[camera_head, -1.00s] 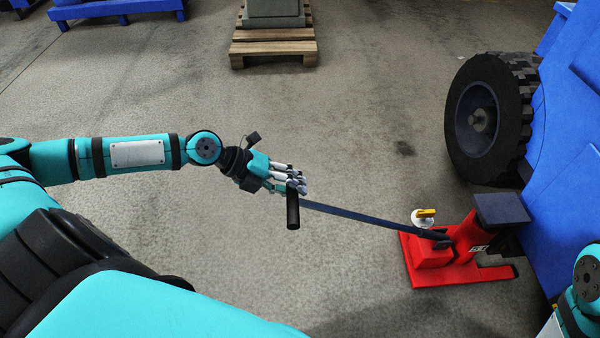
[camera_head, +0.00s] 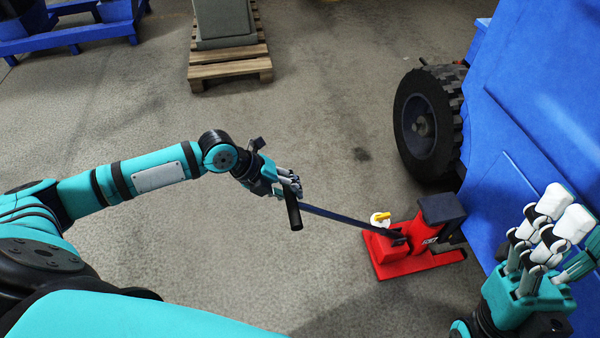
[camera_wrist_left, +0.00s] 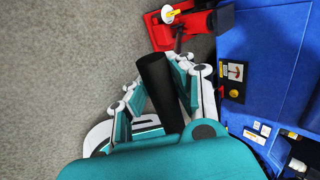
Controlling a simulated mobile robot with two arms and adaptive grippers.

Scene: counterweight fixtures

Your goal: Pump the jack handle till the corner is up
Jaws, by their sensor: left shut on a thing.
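The red jack (camera_head: 415,248) stands on the floor beside the blue machine (camera_head: 530,110), with its dark pad at the machine's lower edge. I cannot tell whether the pad touches it. The jack's long dark handle (camera_head: 345,219) slopes up to the left and ends in a black grip (camera_head: 294,210). My left gripper (camera_head: 287,185) is shut on the handle near that grip. In the left wrist view the black grip (camera_wrist_left: 160,90) lies between my left fingers (camera_wrist_left: 190,85). My right gripper (camera_head: 548,235) is at the right edge, fingers extended upward, holding nothing.
The machine's black wheel (camera_head: 428,125) is behind the jack. A white and yellow knob (camera_head: 380,219) sits on the jack. A wooden pallet (camera_head: 230,68) with a grey block and a blue stand (camera_head: 70,38) are farther back. The floor around the handle is clear.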

